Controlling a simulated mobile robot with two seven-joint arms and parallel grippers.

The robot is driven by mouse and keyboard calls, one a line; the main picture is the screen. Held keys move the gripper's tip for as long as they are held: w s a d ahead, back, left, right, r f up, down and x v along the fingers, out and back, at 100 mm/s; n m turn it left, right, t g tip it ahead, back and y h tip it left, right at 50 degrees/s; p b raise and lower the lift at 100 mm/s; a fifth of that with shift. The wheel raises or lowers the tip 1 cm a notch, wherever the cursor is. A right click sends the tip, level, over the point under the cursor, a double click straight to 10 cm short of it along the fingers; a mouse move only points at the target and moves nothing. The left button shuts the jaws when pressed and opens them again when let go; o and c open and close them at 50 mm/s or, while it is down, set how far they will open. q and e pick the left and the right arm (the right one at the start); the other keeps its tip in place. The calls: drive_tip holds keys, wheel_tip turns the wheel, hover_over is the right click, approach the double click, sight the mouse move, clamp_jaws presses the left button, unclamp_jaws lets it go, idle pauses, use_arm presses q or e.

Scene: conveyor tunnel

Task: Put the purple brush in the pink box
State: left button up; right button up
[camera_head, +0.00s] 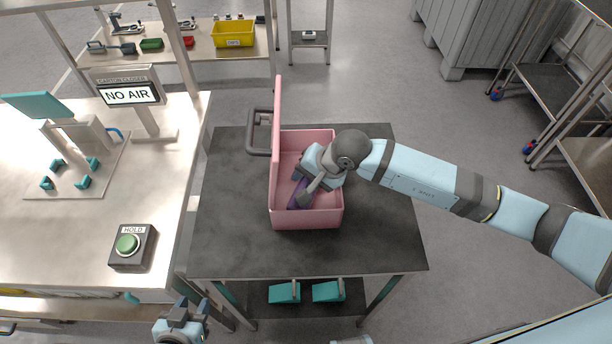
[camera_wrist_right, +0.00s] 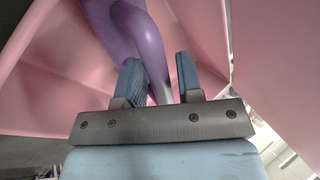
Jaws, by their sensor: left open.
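The pink box (camera_head: 308,219) stands on the dark-topped table with its lid (camera_head: 276,140) raised on the left side. The purple brush (camera_head: 298,194) is inside the box, partly hidden by my right gripper (camera_head: 304,186), which reaches into the box from the right. In the right wrist view, the brush (camera_wrist_right: 140,40) runs down behind and between the fingers of my right gripper (camera_wrist_right: 158,78). The fingers are apart, with a gap visible beside the brush. My left gripper (camera_head: 182,318) is open and empty at the bottom edge, away from the box.
The dark table (camera_head: 235,240) has bare room around the box; a handle (camera_head: 257,132) stands at its back left. A bench on the left carries a green HOLD button (camera_head: 128,245) and a NO AIR sign (camera_head: 130,95). A yellow bin (camera_head: 233,33) sits on the back shelf.

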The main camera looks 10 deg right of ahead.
drive_tip(key=shift+o, duration=0.4)
drive_tip(key=shift+r, duration=0.1)
drive_tip(key=shift+r+p, duration=0.25)
drive_tip(key=shift+p, duration=0.15)
drive_tip(key=b+v, duration=0.2)
drive_tip(key=v, duration=0.9)
drive_tip(key=shift+s+d+r, duration=0.2)
drive_tip(key=shift+r, duration=0.1)
